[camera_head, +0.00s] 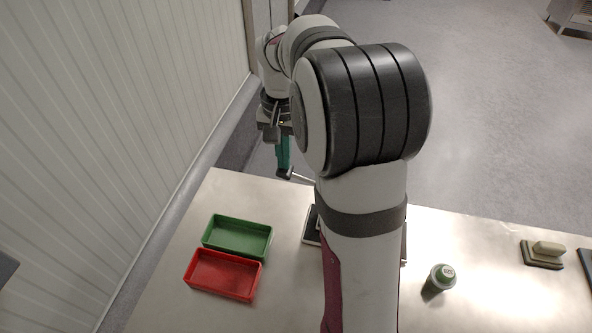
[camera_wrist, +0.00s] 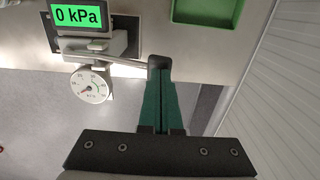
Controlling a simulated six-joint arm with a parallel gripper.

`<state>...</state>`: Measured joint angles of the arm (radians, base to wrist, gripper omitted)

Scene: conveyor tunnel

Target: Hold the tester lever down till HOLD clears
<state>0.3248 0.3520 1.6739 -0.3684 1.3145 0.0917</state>
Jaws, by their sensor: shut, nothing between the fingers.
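The tester (camera_wrist: 95,42) is at the upper left of the wrist view. Its green display (camera_wrist: 80,16) reads 0 kPa, and no HOLD text shows in the visible part. A round white gauge (camera_wrist: 91,86) hangs below it. The thin metal lever (camera_wrist: 118,59) runs right from the tester; it also shows in the head view (camera_head: 302,178). My gripper (camera_wrist: 160,72) is shut and empty, its green fingers together. A dark end piece sits where fingertips and lever end meet; I cannot tell whether they touch. My arm hides most of the tester in the head view (camera_head: 312,228).
A green tray (camera_head: 238,254) and a red tray (camera_head: 208,288) stand on the left of the metal table (camera_head: 480,300). A can with a green top (camera_head: 442,277) and a grey-green block (camera_head: 542,254) are on the right. A white panelled wall (camera_head: 120,120) is close on the left.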

